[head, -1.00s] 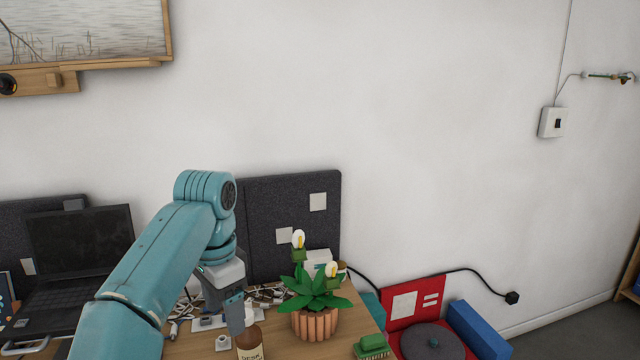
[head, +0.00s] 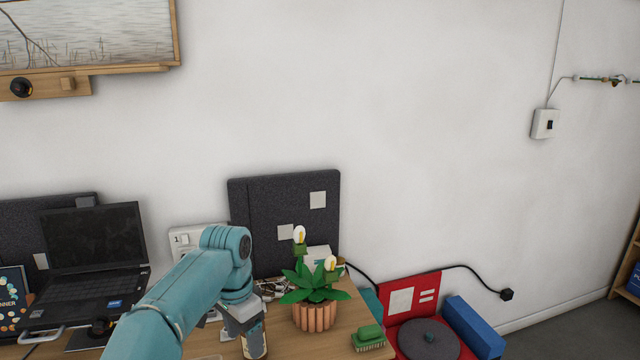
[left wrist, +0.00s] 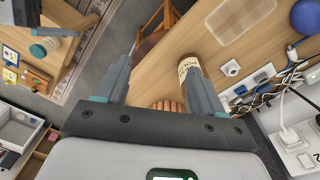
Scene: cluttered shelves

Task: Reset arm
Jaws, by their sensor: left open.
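My left arm comes in from the left in the head view, and its gripper (head: 243,334) hangs low over the wooden desk. In the left wrist view the two fingers (left wrist: 160,62) stand apart with a gap between them. A brown bottle with a pale label (left wrist: 186,72) shows beside the right-hand finger; I cannot tell whether they touch. In the head view the bottle (head: 256,345) is partly hidden by the gripper. My right gripper is in neither view.
A potted plant (head: 314,312) stands right of the gripper, with a green brush (head: 368,339) beyond it. An open laptop (head: 92,260) is at the left. Cables and sockets (left wrist: 262,85) lie on the desk. A dark panel (head: 285,220) stands behind.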

